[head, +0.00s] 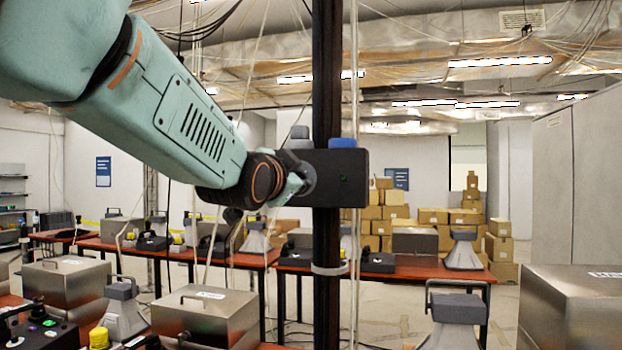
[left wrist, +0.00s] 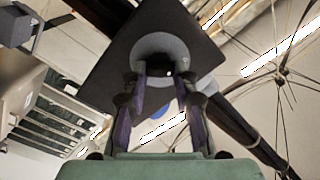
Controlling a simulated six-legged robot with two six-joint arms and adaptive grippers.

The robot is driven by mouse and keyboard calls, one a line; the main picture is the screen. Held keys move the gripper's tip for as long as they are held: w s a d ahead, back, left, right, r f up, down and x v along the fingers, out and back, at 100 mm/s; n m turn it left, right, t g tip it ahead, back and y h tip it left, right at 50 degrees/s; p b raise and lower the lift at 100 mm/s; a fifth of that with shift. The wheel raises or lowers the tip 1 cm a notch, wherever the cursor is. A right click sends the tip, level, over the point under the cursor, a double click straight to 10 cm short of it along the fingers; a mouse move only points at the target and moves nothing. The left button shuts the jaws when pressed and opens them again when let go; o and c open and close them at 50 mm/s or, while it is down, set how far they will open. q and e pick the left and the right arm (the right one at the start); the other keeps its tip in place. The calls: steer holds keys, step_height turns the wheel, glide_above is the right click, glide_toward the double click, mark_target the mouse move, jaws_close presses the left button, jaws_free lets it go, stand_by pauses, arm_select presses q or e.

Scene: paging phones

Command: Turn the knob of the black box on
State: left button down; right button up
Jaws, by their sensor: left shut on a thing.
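My left gripper (head: 297,184) reaches the box's left side in the head view. In the left wrist view the fingers of my left gripper (left wrist: 167,80) are on either side of the knob and closed on it. The exact contact at the fingertips is partly hidden. My right gripper is not in view.
The dark pole (head: 327,80) rises to the ceiling, with pale cables hanging beside it. Red-brown tables (head: 430,270) carry metal boxes and grey horns. A large metal box (head: 575,310) stands at the front right. Cardboard boxes (head: 460,217) are stacked at the back.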

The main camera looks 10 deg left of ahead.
arm_select(q)
steer(key=shift+f+m, duration=0.25)
steer(key=shift+m, duration=0.05)
steer(key=shift+r+m+b, duration=0.15)
steer(key=shift+m+b, duration=1.45)
steer(key=shift+m, duration=2.7)
steer(key=shift+r+m+b, duration=0.15)
steer(key=shift+m+b, duration=1.4)
steer(key=shift+m, duration=2.75)
steer(key=shift+r, duration=0.15)
steer(key=c, duration=1.4)
jaws_free()
steer(key=o, duration=0.3)
steer(key=shift+w+a+f, duration=0.15)
steer(key=shift+a+f, duration=0.05)
steer(key=shift+a, duration=0.05)
steer(key=shift+o, duration=0.3)
steer(key=shift+d, duration=0.1)
